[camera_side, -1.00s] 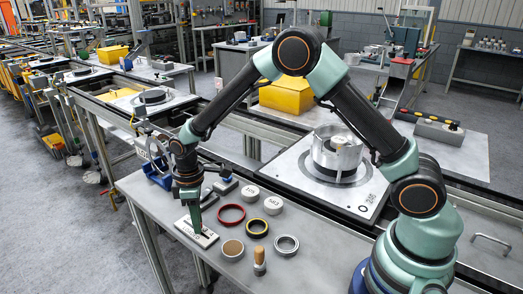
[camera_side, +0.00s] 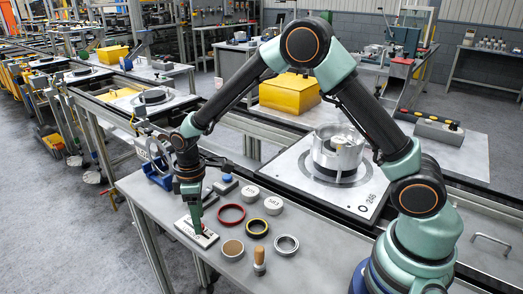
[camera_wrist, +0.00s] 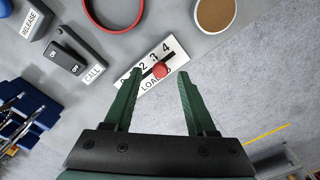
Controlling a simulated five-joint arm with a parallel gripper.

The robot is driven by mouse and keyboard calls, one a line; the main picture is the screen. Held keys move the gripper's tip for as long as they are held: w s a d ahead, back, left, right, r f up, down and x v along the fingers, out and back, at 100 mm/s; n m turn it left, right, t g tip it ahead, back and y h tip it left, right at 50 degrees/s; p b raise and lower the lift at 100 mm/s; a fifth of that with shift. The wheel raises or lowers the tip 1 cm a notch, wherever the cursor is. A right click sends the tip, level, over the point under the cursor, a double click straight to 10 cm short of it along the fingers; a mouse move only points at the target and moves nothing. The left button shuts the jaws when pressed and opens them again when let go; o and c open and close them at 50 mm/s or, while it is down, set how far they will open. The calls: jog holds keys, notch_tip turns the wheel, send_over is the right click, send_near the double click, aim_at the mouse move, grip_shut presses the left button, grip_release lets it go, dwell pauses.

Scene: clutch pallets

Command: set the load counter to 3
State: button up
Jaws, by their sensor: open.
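The load counter is a white plate (camera_wrist: 181,52) with a dark slot, printed numbers and a partly hidden LOAD label. It lies at the bench's front edge, and also shows in the side view (camera_side: 211,239). Its red knob (camera_wrist: 160,70) sits in the slot and looks roughly level with the 3; the raised knob makes the exact mark hard to tell. My gripper (camera_wrist: 160,72) is open, its green fingers on either side of the knob with a gap to each. In the side view my gripper (camera_side: 197,232) points down at the plate. The left finger hides the low-number end.
A red ring (camera_side: 231,214), a black-yellow ring (camera_side: 257,228), a tan-topped disc (camera_side: 232,249), a silver ring (camera_side: 286,245) and a wooden-handled stamp (camera_side: 259,262) lie right of the plate. An on/off rocker switch (camera_wrist: 66,58) and labelled RELEASE and CALL parts are close by.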

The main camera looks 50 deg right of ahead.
notch_tip(320, 180, up, 10)
jog(key=shift+r, duration=0.25)
dwell(0.3)
jog(key=s+d+r+m+t, duration=0.2)
jog(key=s+d+r+m, duration=0.2)
jog(key=s, duration=0.4)
jog(key=s+d+r+m+t, duration=0.3)
jog(key=s+d+r+m, duration=0.2)
jog(key=s+d+r, duration=0.1)
jog(key=shift+s+d+t, duration=0.3)
jog(key=shift+s+d, duration=0.3)
jog(key=shift+s, duration=0.3)
jog(key=shift+r, duration=0.15)
